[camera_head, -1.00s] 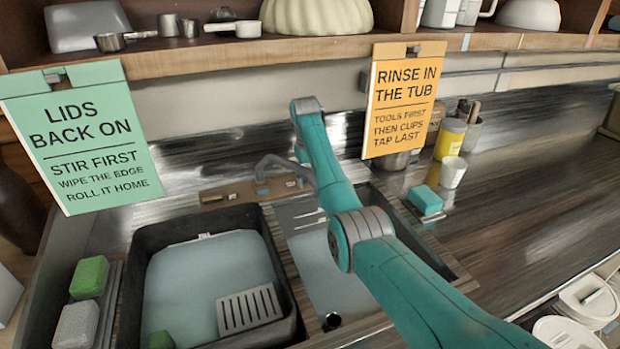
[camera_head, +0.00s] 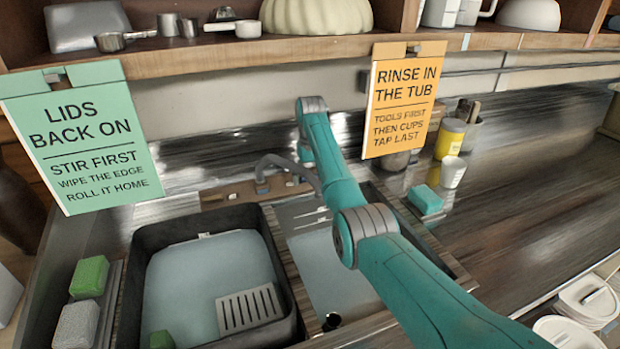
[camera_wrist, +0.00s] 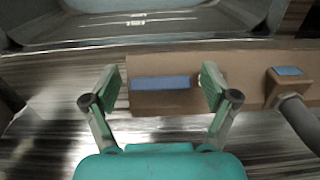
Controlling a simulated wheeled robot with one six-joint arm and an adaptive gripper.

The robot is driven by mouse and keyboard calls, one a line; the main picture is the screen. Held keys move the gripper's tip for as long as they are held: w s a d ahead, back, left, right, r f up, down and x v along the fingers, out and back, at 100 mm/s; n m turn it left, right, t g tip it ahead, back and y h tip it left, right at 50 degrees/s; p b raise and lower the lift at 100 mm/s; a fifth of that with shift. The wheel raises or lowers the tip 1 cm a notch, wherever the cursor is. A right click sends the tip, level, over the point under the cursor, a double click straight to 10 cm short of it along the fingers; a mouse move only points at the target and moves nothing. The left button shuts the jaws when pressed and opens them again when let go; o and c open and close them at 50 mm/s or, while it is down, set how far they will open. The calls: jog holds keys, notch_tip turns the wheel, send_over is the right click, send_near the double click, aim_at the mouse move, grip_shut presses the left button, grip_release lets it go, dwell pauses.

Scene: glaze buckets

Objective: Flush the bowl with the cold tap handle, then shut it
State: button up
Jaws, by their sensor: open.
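The tap (camera_head: 285,164) has a grey curved spout and stands on a brown ledge behind the sink basin (camera_head: 318,262). In the wrist view, a flat blue strip (camera_wrist: 161,83), apparently the cold tap handle, lies over the brown ledge. My gripper (camera_wrist: 160,85) is open, with its green fingers on either side of the strip. The right finger is near its right end; I cannot tell whether it touches. A grey pipe with a small blue-topped block (camera_wrist: 288,71) stands to the right. In the head view my arm hides the gripper. I cannot make out running water.
A black tub (camera_head: 215,210) of pale liquid with a slotted grate sits left of the basin. A teal sponge (camera_head: 425,199), a yellow can (camera_head: 449,138) and a white cup (camera_head: 453,171) stand at right. An orange sign (camera_head: 402,98) hangs close to my arm.

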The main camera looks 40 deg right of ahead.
notch_tip(320, 180, up, 8)
jog(key=shift+f, duration=0.25)
dwell(0.6)
